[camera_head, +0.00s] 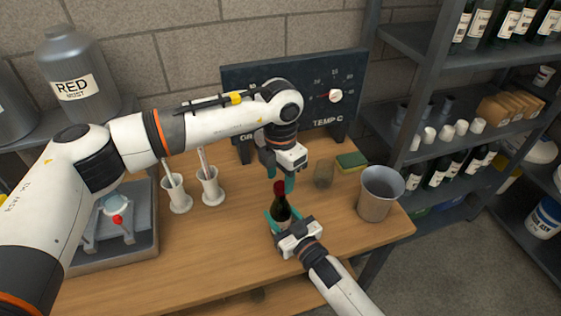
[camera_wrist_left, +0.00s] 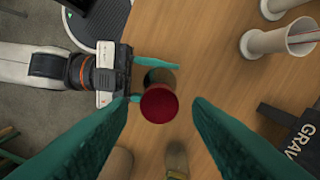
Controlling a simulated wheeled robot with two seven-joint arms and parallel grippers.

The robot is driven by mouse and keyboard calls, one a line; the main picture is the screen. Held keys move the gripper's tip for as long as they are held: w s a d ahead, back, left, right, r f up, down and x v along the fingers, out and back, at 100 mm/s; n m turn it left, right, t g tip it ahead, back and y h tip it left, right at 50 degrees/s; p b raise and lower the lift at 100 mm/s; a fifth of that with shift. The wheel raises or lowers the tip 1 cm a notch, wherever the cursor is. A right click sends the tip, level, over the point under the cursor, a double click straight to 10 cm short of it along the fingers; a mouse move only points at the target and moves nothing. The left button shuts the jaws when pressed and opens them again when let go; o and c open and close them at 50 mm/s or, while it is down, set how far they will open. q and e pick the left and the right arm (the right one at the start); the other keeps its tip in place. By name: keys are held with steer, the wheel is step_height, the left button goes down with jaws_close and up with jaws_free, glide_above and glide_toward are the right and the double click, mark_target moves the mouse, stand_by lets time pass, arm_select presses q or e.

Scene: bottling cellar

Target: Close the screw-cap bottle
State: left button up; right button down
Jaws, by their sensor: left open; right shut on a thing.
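The dark bottle (camera_head: 281,209) stands upright near the front of the wooden bench, with a red cap (camera_head: 280,187) at the top of its neck. My right gripper (camera_head: 280,219) is shut around the bottle's body from the front. My left gripper (camera_head: 280,175) is open, pointing down just above the cap. In the left wrist view the red cap (camera_wrist_left: 158,104) lies between the spread teal fingers of my left gripper (camera_wrist_left: 161,102), with a gap to the right finger. Whether the cap is fully screwed down cannot be told.
A metal bucket (camera_head: 379,194) stands at the bench's right end, near a green sponge (camera_head: 352,161) and a brown cylinder (camera_head: 323,174). Two white holders (camera_head: 210,187) stand left of the bottle. A dark gauge board (camera_head: 300,92) stands behind. The front bench wood is clear.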

arm_select(q)
steer(key=shift+f, duration=0.85)
steer(key=shift+c, duration=0.3)
jaws_close()
steer(key=shift+o, duration=1)
jaws_free()
step_height(320, 180, up, 12)
